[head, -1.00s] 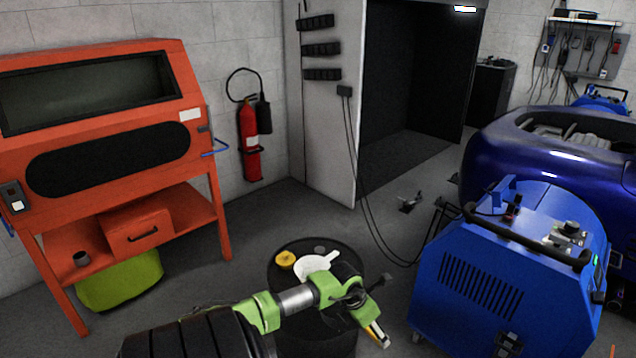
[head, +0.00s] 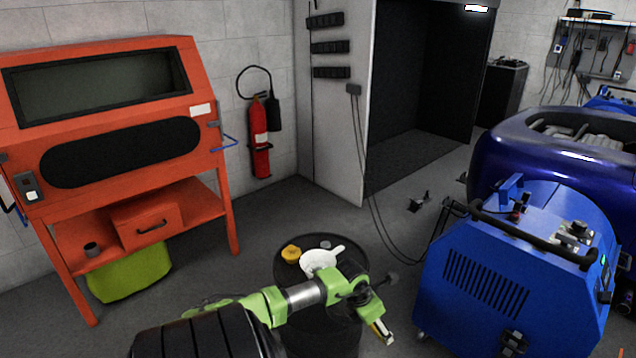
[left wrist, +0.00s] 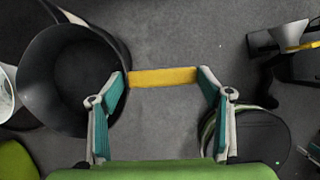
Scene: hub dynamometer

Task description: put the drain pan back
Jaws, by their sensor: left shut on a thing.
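My left gripper (head: 382,333) reaches in from the bottom of the head view, in front of a black drum. In the left wrist view its two fingers (left wrist: 163,78) are shut on the ends of a yellow bar (left wrist: 163,77). What the bar belongs to is not clear. A round black vessel (left wrist: 70,80) with a grey rim shows just left of the fingers in that view. I cannot tell whether it is the drain pan or joined to the bar. My right gripper is in neither view.
The black drum (head: 340,325) carries a white funnel (head: 318,262) and a yellow cap (head: 291,254). A blue machine (head: 490,285) stands to its right. An orange cabinet (head: 120,215) with a lime tub (head: 130,275) under it is at left. Floor between is clear; cables hang behind the drum.

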